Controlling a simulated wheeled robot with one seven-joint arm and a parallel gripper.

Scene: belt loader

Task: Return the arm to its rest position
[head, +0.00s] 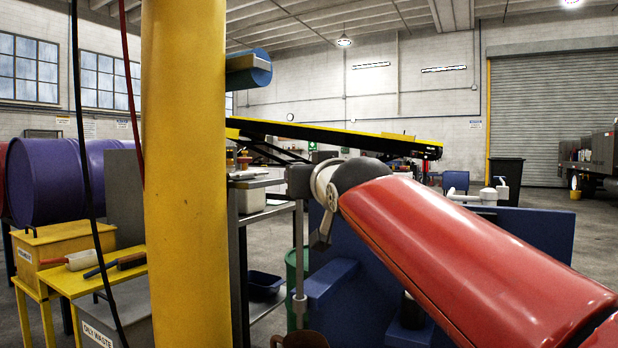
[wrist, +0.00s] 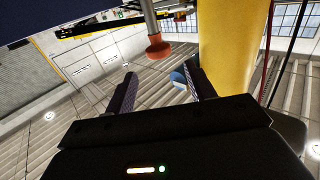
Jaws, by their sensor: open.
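My gripper (wrist: 160,70) shows in the wrist view with its two dark fingers spread apart. Nothing is between the fingertips. In that view the ceiling lies toward the bottom of the picture. My red arm link (head: 470,255) crosses the head view from the lower right to a dark rounded joint (head: 362,174) near the middle. I cannot make out the gripper fingers in the head view.
A thick yellow column (head: 185,180) stands left of the arm; it also shows in the wrist view (wrist: 228,50). A red-orange round end on a grey post (wrist: 158,48) appears near the fingers. A yellow-edged belt loader (head: 335,135) stretches behind. Purple drums (head: 45,180) lie left.

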